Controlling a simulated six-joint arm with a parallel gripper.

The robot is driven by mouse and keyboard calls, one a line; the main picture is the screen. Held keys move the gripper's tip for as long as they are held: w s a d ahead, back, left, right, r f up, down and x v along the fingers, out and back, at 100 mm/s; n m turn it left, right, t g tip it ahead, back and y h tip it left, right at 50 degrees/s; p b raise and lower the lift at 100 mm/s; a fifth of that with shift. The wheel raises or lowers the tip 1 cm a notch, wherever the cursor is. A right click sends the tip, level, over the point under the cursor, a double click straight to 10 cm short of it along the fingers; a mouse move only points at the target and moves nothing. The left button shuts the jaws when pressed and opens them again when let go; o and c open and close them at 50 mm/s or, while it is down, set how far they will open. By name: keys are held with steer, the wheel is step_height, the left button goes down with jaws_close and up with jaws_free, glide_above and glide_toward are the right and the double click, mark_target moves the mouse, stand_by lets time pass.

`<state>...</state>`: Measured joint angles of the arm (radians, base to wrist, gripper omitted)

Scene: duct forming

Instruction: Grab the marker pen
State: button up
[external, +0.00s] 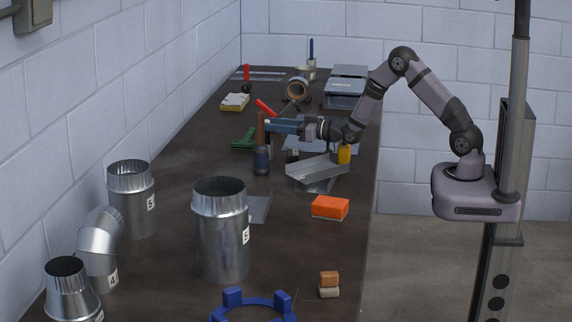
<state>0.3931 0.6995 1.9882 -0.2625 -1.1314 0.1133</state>
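I cannot make out a marker pen for certain. A thin blue upright stick (311,49), possibly the pen, stands at the back of the bench by a small can (306,74). My gripper (268,126) reaches left over the middle of the bench, well nearer than that stick. Its blue fingers lie side-on, with their tips beside the brown handle (261,118) of an upright tool with a dark lower end (261,161). I cannot tell whether they touch or grip it, nor how far apart the fingers are.
A metal channel (318,169), yellow bottle (344,154) and orange block (330,207) lie below and right of my gripper. A green tool (244,139) and red-handled tool (265,107) are close by. Tall ducts (222,240) (131,205) stand in front.

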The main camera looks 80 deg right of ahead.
steer(key=shift+w, duration=0.45)
steer(key=shift+w+d+p, duration=0.15)
steer(key=shift+w+p, duration=0.15)
steer(key=shift+w, duration=0.65)
steer(key=shift+w+d+p, duration=0.2)
steer(key=shift+w+p, duration=0.05)
steer(key=shift+w, duration=0.75)
steer(key=shift+w+d+p, duration=0.15)
steer(key=shift+w+p, duration=0.15)
steer(key=shift+w, duration=0.65)
steer(key=shift+r, duration=0.1)
jaws_close()
